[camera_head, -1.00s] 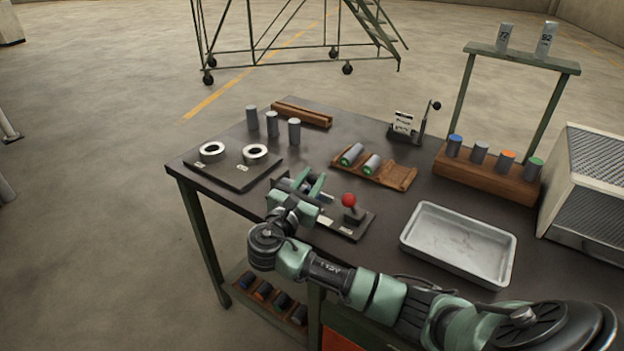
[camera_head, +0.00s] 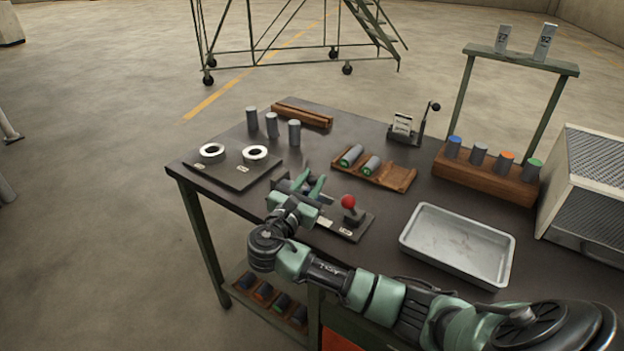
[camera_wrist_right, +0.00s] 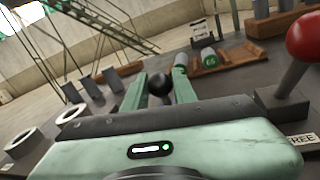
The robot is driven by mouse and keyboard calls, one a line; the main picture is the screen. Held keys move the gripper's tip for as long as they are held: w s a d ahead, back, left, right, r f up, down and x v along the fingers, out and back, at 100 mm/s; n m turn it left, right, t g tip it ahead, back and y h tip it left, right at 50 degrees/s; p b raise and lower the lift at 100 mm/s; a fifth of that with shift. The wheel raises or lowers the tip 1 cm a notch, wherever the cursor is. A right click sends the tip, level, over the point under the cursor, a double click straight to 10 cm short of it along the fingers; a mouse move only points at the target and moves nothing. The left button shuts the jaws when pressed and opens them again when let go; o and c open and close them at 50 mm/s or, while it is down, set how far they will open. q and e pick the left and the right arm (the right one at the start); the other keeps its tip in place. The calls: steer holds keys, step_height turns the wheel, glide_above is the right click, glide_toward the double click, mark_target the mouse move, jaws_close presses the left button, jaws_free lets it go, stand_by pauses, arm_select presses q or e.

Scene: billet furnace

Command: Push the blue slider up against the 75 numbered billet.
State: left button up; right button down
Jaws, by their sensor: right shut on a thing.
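My right gripper (camera_head: 309,183) is over the front left of the dark table, beside the plate with the red-knobbed lever (camera_head: 350,210). In the right wrist view its fingers (camera_wrist_right: 160,85) are shut on a round black knob (camera_wrist_right: 160,83). I cannot tell what the knob is fixed to; its lower part is hidden by my gripper. I see no blue slider clearly. Three grey billets (camera_head: 271,125) stand upright at the back left. I cannot make out a 75.
Two white rings (camera_head: 255,153) sit on a dark plate at the left. A metal pan (camera_head: 421,250) is at the right. A wooden rack (camera_head: 480,178) holds several colour-topped billets. A wooden channel block (camera_head: 302,116) lies at the back edge. A stand (camera_head: 520,58) bears two numbered blocks.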

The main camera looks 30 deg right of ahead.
steer(key=shift+r+p, duration=0.2)
steer(key=shift+p, duration=0.15)
steer(key=shift+w+a+f, duration=0.1)
steer(key=shift+f, duration=0.05)
arm_select(q)
steer(key=shift+r, duration=0.6)
arm_select(e)
steer(key=c, duration=1.1)
jaws_free()
steer(key=shift+c, duration=0.2)
steer(key=v, duration=0.8)
steer(key=shift+b, duration=0.35)
arm_select(q)
steer(key=shift+f, duration=0.25)
arm_select(e)
steer(key=shift+f, duration=0.1)
